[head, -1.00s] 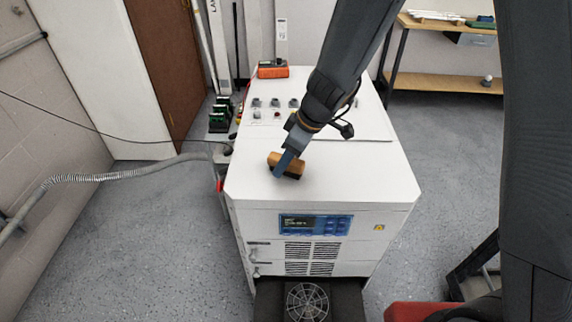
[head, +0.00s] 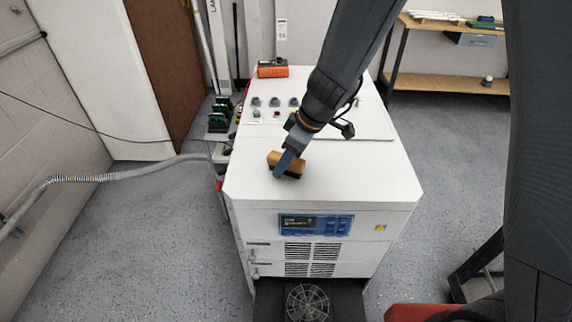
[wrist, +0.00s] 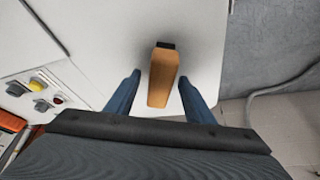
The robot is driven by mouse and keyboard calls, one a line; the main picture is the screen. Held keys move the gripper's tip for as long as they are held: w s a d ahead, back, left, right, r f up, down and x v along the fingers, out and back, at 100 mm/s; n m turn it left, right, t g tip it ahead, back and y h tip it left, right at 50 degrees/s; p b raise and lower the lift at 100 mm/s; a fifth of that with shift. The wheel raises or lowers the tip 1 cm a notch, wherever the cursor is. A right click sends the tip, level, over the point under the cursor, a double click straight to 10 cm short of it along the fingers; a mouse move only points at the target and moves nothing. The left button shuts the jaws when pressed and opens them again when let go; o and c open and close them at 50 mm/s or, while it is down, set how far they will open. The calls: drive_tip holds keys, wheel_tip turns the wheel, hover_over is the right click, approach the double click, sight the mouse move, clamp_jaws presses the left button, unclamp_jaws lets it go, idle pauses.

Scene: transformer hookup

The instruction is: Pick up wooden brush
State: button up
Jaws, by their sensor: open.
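The wooden brush (head: 287,164) lies on the white top of the cabinet (head: 365,185), near its front. In the wrist view the brush (wrist: 163,80) is a tan wooden block with a dark end, between the two blue fingers. My gripper (head: 281,170) is at the brush, with one finger in front of it in the head view. In the wrist view my gripper (wrist: 160,85) is open, with a gap on each side of the brush. The far finger is hidden in the head view.
Knobs (head: 274,102) and an orange device (head: 272,68) sit farther back on the cabinet top. A grey hose (head: 120,176) runs to the cabinet's left side. The cabinet top right of the brush is clear.

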idle(0.4)
clamp_jaws()
drive_tip(key=shift+r, duration=0.15)
drive_tip(key=shift+r+p, duration=0.5)
drive_tip(key=shift+p, duration=0.25)
wheel_tip(320, 180, up, 9)
drive_tip(key=shift+r+b, duration=0.1)
drive_tip(key=shift+b, duration=0.3)
